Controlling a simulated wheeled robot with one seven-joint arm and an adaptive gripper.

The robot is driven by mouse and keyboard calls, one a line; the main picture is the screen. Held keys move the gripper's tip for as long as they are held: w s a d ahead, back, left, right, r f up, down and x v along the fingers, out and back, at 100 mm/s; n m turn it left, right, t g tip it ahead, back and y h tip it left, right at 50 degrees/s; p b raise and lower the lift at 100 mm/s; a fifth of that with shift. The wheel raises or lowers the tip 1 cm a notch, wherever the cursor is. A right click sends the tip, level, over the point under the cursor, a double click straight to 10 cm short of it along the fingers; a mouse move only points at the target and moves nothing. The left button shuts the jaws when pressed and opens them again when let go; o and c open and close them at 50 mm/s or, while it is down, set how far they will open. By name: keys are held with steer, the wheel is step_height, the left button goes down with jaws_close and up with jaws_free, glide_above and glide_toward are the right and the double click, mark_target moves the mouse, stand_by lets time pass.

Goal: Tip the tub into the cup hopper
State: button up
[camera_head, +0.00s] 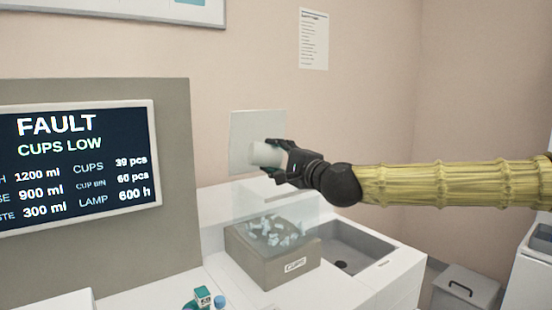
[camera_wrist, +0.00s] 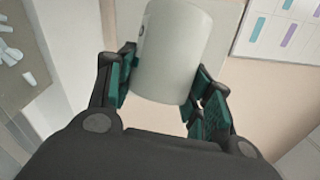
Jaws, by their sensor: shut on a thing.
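A white tub (camera_head: 266,155) is held tilted on its side above the cup hopper. My gripper (camera_head: 278,160) is shut on the tub, which also shows between the fingers in the wrist view (camera_wrist: 172,50). The cup hopper (camera_head: 272,266) is a brown-grey box labelled CUPS with clear raised walls. Several small pale cups (camera_head: 277,232) lie in it, and some show at the left edge of the wrist view (camera_wrist: 14,55). I cannot see inside the tub.
A grey sink basin (camera_head: 345,250) is right of the hopper. A screen (camera_head: 75,165) at left reads FAULT, CUPS LOW. A small teal item (camera_head: 203,298) stands at the front of the counter. A pale square panel (camera_head: 243,130) is on the wall behind the tub. A lidded bin (camera_head: 465,290) stands at right.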

steer(key=shift+f+b, duration=0.15)
steer(key=shift+b, duration=0.4)
steer(key=shift+r+m+t+b, duration=0.2)
steer(key=shift+m+t+b, duration=0.1)
steer(key=shift+m+b, duration=0.7)
stand_by(1.5)
steer(key=shift+r+p, duration=1.1)
steer(key=shift+r, duration=0.95)
steer(key=shift+n+g+p, duration=0.6)
steer(key=shift+n+p, duration=1.5)
steer(key=shift+p, duration=0.45)
steer(key=shift+f, duration=0.2)
steer(key=shift+r+n+h+p, duration=0.15)
steer(key=shift+n+h+p, duration=0.15)
steer(key=shift+n+p, duration=0.15)
steer(key=shift+n+g+p, duration=0.3)
steer(key=shift+n+p, duration=0.25)
steer(key=shift+p, duration=0.3)
